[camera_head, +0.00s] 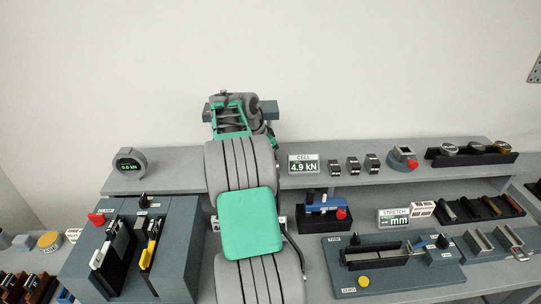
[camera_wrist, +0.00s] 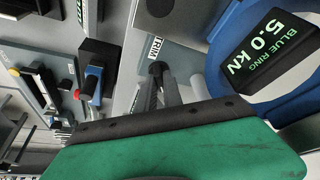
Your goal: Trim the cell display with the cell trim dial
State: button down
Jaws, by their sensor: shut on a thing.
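The cell display (camera_head: 304,166) stands on the raised back shelf just right of my arm and reads 4.9 kN. In the wrist view the dark round cell trim dial (camera_wrist: 156,68) sits beside a TRIM label (camera_wrist: 155,46). My gripper (camera_wrist: 159,80) is shut on the dial, with its two grey fingers reaching up to it. The dial and fingertips are hidden behind my arm in the head view. A blue ring (camera_wrist: 215,55) with a dark readout (camera_wrist: 272,50) marked BLUE RING 5.0 kN is close on the right in the wrist view.
A grey ring gauge (camera_head: 130,164) stands left on the shelf. Several small dark blocks (camera_head: 353,166) and a red-knobbed unit (camera_head: 404,158) stand right of the display. Below are a stretch display (camera_head: 393,217), a tester bed (camera_head: 375,257) and a left slotted console (camera_head: 178,250).

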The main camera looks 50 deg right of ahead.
jog(key=shift+m, duration=0.4)
jog(key=c, duration=1.5)
grip_release()
jog(key=shift+f, duration=0.1)
